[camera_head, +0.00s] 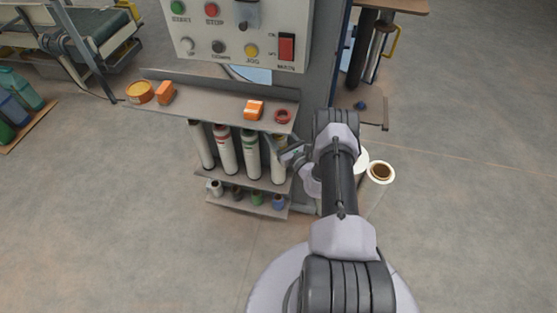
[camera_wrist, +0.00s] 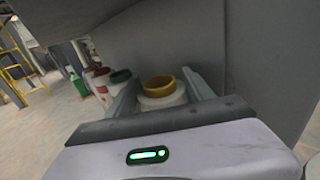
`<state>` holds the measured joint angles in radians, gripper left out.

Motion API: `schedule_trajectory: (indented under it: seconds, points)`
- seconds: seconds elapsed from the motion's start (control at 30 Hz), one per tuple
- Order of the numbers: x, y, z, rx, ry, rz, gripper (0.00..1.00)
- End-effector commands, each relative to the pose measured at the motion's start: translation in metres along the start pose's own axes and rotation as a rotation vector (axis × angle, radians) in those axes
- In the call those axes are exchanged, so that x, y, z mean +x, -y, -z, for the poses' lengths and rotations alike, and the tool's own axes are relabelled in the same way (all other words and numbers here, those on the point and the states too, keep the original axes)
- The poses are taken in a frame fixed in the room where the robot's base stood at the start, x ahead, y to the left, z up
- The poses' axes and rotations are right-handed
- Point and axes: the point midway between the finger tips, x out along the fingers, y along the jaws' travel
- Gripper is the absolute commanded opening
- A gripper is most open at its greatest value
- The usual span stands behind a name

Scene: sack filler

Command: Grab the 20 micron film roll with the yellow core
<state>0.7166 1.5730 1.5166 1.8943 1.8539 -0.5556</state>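The film roll with the yellow core (camera_wrist: 160,98) shows in the wrist view as a white cylinder with a yellow ring on top, upright beyond and between my fingertips. My gripper (camera_wrist: 160,95) is open, with one finger on each side of the roll; I cannot tell whether either touches it. In the head view my gripper (camera_head: 290,151) is at the right end of the roll shelf, by the rightmost white roll (camera_head: 279,168), whose top is partly hidden. The micron label cannot be read.
Rolls with red (camera_head: 225,153) and green (camera_head: 250,156) tops stand to the left on the shelf. Above is a shelf (camera_head: 215,103) with orange items and a red ring. Small spools are below. A grey machine wall (camera_wrist: 220,45) is close behind the roll.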

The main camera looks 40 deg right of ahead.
Motion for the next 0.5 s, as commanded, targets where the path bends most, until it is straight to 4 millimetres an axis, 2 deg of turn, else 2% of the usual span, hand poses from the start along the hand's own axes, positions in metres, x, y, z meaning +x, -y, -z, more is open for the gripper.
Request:
schedule_trajectory:
  seconds: [0.03, 0.13, 0.17, 0.5]
  points:
    - [-0.0002, -0.0001, 0.0002, 0.000, 0.000, 0.000, 0.23]
    - [-0.0003, -0.0002, 0.0003, 0.000, -0.001, 0.000, 0.04]
    - [-0.0003, -0.0002, 0.0004, 0.000, -0.001, 0.000, 0.00]
    - [0.0000, 0.0002, -0.0027, -0.001, 0.001, 0.000, 0.00]
